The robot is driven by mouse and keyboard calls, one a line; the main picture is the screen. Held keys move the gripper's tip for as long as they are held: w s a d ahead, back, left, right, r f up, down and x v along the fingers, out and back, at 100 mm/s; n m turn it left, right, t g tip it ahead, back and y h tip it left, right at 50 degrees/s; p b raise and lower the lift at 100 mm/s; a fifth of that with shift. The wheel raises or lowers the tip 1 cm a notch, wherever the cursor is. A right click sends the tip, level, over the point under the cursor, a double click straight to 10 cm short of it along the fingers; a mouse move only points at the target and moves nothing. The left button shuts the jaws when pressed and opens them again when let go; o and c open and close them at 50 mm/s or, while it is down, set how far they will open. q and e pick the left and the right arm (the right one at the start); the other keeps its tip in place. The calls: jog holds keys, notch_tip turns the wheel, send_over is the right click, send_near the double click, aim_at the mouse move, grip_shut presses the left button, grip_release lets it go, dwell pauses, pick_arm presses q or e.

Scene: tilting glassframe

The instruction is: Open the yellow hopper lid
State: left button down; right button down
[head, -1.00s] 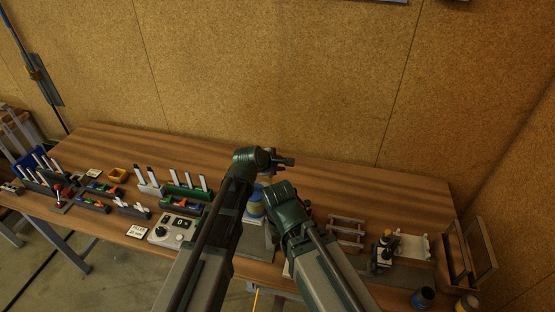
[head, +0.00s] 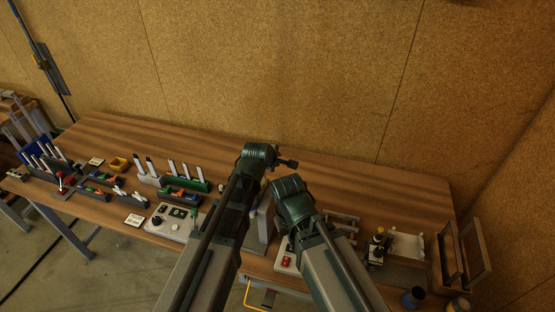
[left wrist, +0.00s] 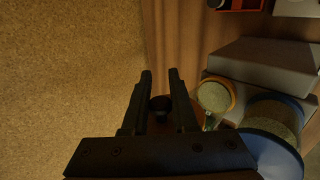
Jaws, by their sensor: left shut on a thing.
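My left gripper (head: 291,164) is at the middle of the bench, pointing right. In the left wrist view its two dark fingers (left wrist: 161,88) are shut on a small dark knob (left wrist: 160,104). A brownish-orange edge shows beside the knob, mostly hidden behind the fingers; I take it for the yellow lid. Just right of the fingers is the round orange-yellow rim (left wrist: 233,92) of a hopper, with pale grainy contents visible inside. My right gripper's wrist (head: 291,190) is just right of the left arm; its fingers are hidden.
A larger blue-rimmed round container (left wrist: 278,148) and a grey block (left wrist: 262,66) stand right of the hopper in the left wrist view. A control box (head: 176,222) and pen racks stand left on the wooden bench (head: 330,178). The bench behind my grippers is clear.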

pick_arm(q)
jog(key=c, duration=0.7)
grip_release()
jog(key=p+v, duration=1)
jog(key=v, duration=0.4)
jog(key=shift+f, duration=0.1)
